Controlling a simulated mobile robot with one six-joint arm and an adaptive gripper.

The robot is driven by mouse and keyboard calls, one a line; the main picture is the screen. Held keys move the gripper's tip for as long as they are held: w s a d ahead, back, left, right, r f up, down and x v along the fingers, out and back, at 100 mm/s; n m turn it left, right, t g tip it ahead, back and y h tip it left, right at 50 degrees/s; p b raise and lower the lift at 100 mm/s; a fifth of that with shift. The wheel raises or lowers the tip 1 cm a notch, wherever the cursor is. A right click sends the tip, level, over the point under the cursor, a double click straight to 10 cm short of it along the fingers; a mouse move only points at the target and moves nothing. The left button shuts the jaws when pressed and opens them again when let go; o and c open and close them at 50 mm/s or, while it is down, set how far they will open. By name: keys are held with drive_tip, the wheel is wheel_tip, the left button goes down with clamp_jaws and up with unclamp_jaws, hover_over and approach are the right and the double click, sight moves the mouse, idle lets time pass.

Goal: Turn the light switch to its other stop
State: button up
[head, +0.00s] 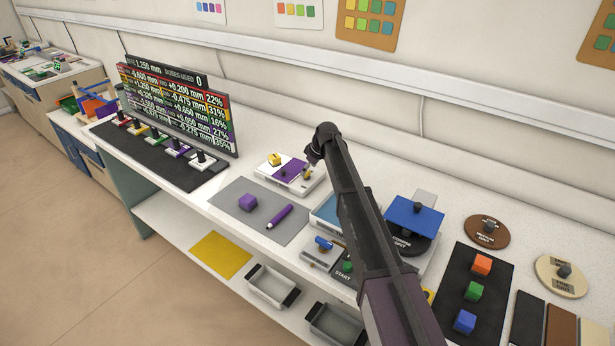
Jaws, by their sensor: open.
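No part is clearly readable as the light switch. A white box (319,262) with a blue handle-like part (323,243) stands at the counter's front edge, beside a panel marked START (343,273). I cannot tell whether that blue part is the switch or where it is set. My gripper (311,163) is at the end of my dark arm, pointing down, small and dark in the picture. It is open, just above the right side of a white tray (308,186) with a purple plate (289,169) and a yellow piece (274,159). Whether it touches anything there is unclear.
My arm crosses the counter and hides part of a blue-topped tray (324,215). A display board (178,105) stands at left. A blue plate with a knob (413,215) is at right.

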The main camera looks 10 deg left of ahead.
drive_tip(key=shift+b+x, duration=0.45)
drive_tip(key=shift+x, duration=0.3)
drive_tip(key=c, duration=1.1)
